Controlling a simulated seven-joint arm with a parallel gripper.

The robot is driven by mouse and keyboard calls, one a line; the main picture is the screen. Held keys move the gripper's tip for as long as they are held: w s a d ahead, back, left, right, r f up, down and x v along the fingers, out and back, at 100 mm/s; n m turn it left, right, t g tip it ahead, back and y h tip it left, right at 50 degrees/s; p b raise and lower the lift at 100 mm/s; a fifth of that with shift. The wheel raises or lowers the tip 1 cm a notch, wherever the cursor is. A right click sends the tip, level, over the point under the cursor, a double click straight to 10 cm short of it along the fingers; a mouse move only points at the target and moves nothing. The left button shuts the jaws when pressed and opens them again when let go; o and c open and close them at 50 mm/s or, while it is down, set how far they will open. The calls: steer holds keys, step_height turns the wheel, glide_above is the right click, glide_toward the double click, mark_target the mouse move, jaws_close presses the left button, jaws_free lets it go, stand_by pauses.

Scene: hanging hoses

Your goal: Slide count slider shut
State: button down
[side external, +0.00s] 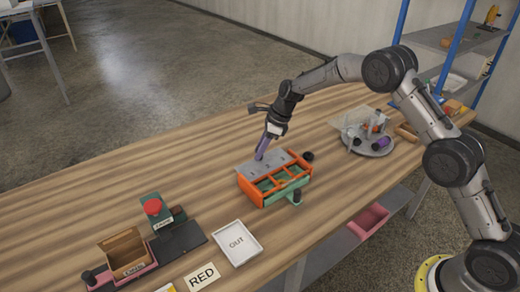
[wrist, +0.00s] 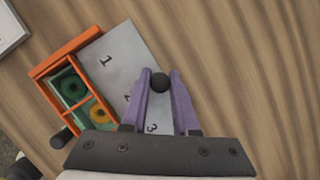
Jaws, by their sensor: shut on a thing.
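The count slider is a grey plate (side external: 262,164) numbered 1, 2, 3, lying over the back part of an orange-rimmed green box (side external: 262,195). In the wrist view the plate (wrist: 115,65) leaves compartments on the left uncovered, with a green ring (wrist: 73,88) and an orange ring (wrist: 99,112) inside. My gripper (side external: 260,157) points down at the plate's far side. In the wrist view its purple fingers (wrist: 160,80) are shut on a round black knob (wrist: 160,83) by the plate's edge. The fingers hide part of the plate and its numbers.
A black knob (side external: 308,156) is right of the box. A round grey tray (side external: 372,146) with purple and other items stands farther right. An OUT tray (side external: 237,243), a RED card (side external: 202,277) and a cardboard box (side external: 126,252) lie in front left. The table behind the box is clear.

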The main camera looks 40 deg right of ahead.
mark_target(261, 164)
steer(key=shift+s, duration=0.1)
stand_by(0.4)
steer(key=shift+s, duration=1.6)
steer(key=c, duration=0.7)
jaws_free()
steer(key=shift+r, duration=0.15)
steer(key=v, duration=1.3)
steer(key=shift+s+d+r, duration=0.1)
steer(key=shift+s+r, duration=0.05)
steer(key=shift+r, duration=0.1)
